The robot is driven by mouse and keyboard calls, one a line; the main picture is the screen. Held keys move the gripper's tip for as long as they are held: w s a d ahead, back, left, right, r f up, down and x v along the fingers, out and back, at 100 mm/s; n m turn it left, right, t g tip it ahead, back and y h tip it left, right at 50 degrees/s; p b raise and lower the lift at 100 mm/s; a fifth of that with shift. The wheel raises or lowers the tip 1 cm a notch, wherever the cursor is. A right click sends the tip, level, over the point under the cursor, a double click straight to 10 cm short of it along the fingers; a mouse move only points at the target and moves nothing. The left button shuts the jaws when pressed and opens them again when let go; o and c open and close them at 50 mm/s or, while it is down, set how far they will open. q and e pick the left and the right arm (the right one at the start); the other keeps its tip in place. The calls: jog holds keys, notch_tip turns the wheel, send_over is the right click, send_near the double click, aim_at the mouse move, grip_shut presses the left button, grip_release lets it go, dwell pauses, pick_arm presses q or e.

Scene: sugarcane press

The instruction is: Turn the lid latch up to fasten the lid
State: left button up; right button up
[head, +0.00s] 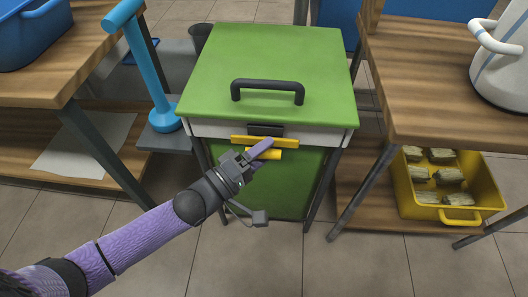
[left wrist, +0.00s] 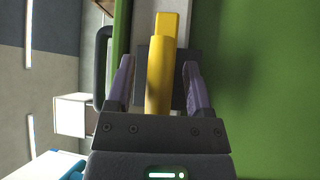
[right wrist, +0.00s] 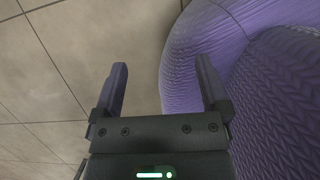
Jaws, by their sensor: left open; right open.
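The green lid (head: 270,60) lies closed on the press box, with a black handle (head: 268,84) on top. The yellow lid latch (head: 286,144) is on the front, just below the lid edge, and its bar lies about level. My left gripper (head: 262,149) is in front of it and hides part of it. In the left wrist view, the yellow latch (left wrist: 160,82) stands between the two open fingers, with a gap on each side. A dark plate is behind it. My right gripper (right wrist: 162,80) is open and empty; it shows only in the right wrist view.
A blue lever (head: 148,70) stands left of the press. Wooden tables flank it; the right one (head: 440,80) bears a white pot (head: 502,70). A yellow crate (head: 455,213) of several cane pieces is on its lower shelf. The tiled floor in front is clear.

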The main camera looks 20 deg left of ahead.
pick_arm(q)
grip_shut()
jog(key=shift+r+m+g+p, duration=0.35)
jog(key=shift+m+g+p, duration=0.05)
jog(key=shift+p, duration=0.75)
jog(key=m+g+y+p, duration=0.5)
jog(key=m+y+p, duration=0.1)
jog(key=p, duration=0.8)
jog(key=shift+r, duration=0.1)
jog(key=shift+m+g+y+p, duration=0.5)
jog(key=shift+g+y+p, duration=0.1)
jog(key=shift+y+p, duration=0.3)
jog(key=shift+f+m+g+y+p, duration=0.3)
jog(key=shift+m+y, duration=0.2)
jog(key=shift+y, duration=0.3)
jog(key=shift+m+y, duration=0.3)
jog(key=shift+y, duration=0.2)
pick_arm(e)
notch_tip(320, 180, up, 16)
jog(key=w+t, duration=0.1)
jog(key=w, duration=0.1)
jog(key=shift+r, duration=0.25)
pick_arm(q)
grip_release()
